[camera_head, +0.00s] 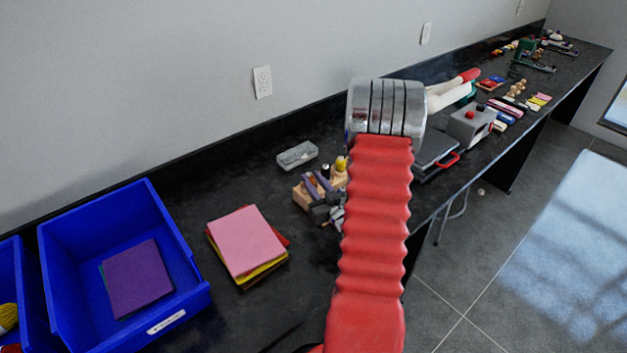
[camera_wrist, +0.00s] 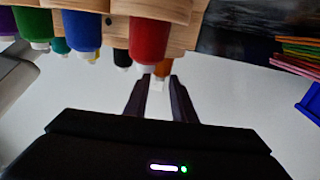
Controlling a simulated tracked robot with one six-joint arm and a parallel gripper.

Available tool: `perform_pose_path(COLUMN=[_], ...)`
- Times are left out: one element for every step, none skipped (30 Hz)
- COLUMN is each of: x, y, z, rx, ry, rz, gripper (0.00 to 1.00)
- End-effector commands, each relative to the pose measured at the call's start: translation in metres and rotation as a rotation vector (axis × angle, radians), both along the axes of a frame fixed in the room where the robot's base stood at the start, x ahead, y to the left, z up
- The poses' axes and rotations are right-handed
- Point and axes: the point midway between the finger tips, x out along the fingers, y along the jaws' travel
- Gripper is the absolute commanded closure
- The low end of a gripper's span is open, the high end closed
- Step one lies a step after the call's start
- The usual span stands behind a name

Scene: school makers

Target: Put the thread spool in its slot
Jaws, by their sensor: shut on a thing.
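In the wrist view, my gripper (camera_wrist: 158,84) has its two dark fingers close about a small white tip below an orange spool (camera_wrist: 162,67). The fingers look shut on that tip, but the contact is partly hidden. A wooden rack (camera_wrist: 125,30) fills the top of that view. A red spool (camera_wrist: 150,40) stands nearest the camera, partly covering the orange one. Blue (camera_wrist: 81,32) and green (camera_wrist: 30,25) spools are to the left, with several others behind. Which slot is free cannot be seen. In the head view, my red-sleeved arm blocks much of the middle.
The head view shows a blue bin (camera_head: 52,255) with felt inside and a felt stack (camera_head: 245,241) on the dark bench. A clear box (camera_head: 297,155) and small wooden items (camera_head: 307,194) lie left of my arm. A grey box (camera_head: 470,125) stands to its right.

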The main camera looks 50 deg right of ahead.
Motion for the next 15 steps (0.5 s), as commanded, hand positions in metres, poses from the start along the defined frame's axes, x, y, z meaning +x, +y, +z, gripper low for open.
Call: perform_pose_path(x=[0.0, 0.0, 0.0, 0.0, -0.0001, -0.0001, -0.0001, -0.0001, -0.0001, -0.0001, -0.0001, -0.0001, -0.0001, -0.0001, -0.0001], y=[-0.0001, -0.0001, -0.0001, -0.0001, -0.0002, -0.0002, -0.0002, -0.0002, -0.0002, -0.0002, -0.0002, -0.0002, -0.0002, -0.0002, -0.0002], z=[-0.0013, -0.002, -0.0029, -0.0024, -0.0023, -0.0022, -0.0022, -0.0022, -0.0021, -0.0021, -0.0021, -0.0021, -0.0021, -0.0021, -0.002], rx=[0.0, 0.0, 0.0, 0.0, 0.0, 0.0, 0.0, 0.0, 0.0, 0.0, 0.0, 0.0, 0.0, 0.0, 0.0], ry=[0.0, 0.0, 0.0, 0.0, 0.0, 0.0, 0.0, 0.0, 0.0, 0.0, 0.0, 0.0, 0.0, 0.0, 0.0], rz=[0.0, 0.0, 0.0, 0.0, 0.0, 0.0, 0.0, 0.0, 0.0, 0.0, 0.0, 0.0, 0.0, 0.0, 0.0], gripper=[0.98, 0.98, 0.98, 0.74, 0.72, 0.7, 0.68, 0.65, 0.63, 0.6, 0.58, 0.58, 0.58, 0.58, 0.58])
